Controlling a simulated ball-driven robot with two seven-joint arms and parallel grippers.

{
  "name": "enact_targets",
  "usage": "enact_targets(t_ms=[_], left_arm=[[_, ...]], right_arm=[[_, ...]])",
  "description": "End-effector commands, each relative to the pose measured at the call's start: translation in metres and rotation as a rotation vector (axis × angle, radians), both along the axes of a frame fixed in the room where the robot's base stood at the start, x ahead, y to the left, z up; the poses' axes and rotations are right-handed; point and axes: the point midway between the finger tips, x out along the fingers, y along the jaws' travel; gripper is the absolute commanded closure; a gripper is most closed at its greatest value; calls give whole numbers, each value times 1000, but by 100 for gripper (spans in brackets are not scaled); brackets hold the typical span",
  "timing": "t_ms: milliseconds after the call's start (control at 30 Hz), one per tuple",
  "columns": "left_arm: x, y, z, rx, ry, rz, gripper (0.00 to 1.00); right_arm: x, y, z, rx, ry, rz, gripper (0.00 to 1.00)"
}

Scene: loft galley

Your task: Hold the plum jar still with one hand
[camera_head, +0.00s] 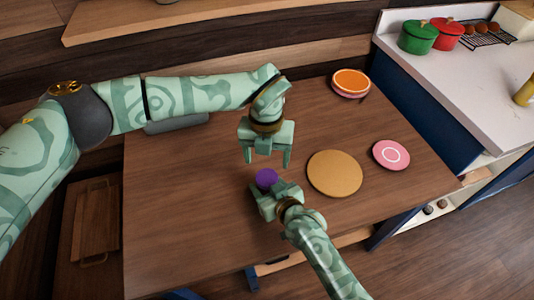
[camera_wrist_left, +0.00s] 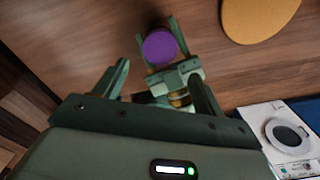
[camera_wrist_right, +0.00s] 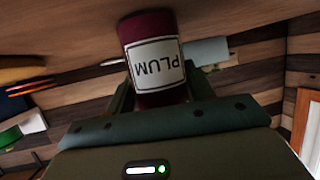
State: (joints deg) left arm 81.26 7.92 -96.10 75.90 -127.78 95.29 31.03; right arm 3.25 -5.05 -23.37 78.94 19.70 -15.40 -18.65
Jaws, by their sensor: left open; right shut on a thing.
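The plum jar shows its round purple lid (camera_head: 266,178) in the head view, near the middle of the table. In the right wrist view its dark red body carries a white PLUM label (camera_wrist_right: 157,64). My right gripper (camera_head: 264,190) is shut on the jar, with a finger on either side of it. My left gripper (camera_head: 267,160) is open and empty, fingers pointing down, just above and beyond the jar. The left wrist view shows the purple lid (camera_wrist_left: 160,47) ahead of the open left fingers (camera_wrist_left: 160,85), apart from them.
On the wooden table (camera_head: 190,220), a round tan board (camera_head: 335,173) lies right of the jar. A pink plate (camera_head: 391,155) and an orange-topped round stack (camera_head: 350,82) are farther right. Green (camera_head: 418,37) and red (camera_head: 447,33) pots stand on the counter.

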Motion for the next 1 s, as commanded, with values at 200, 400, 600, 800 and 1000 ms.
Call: enact_targets(t_ms=[200,400,600,800,1000], left_arm=[[2,-1,2,16,-28,550,30],[2,-1,1,21,-29,823,30],[2,-1,1,21,-28,877,30],[2,-1,1,21,-28,876,30],[2,-1,-14,24,-25,876,30]], right_arm=[[0,0,0,0,1,0,100],[0,0,0,0,1,0,100],[0,0,0,0,1,0,100],[0,0,0,0,1,0,100],[0,0,0,0,1,0,100]])
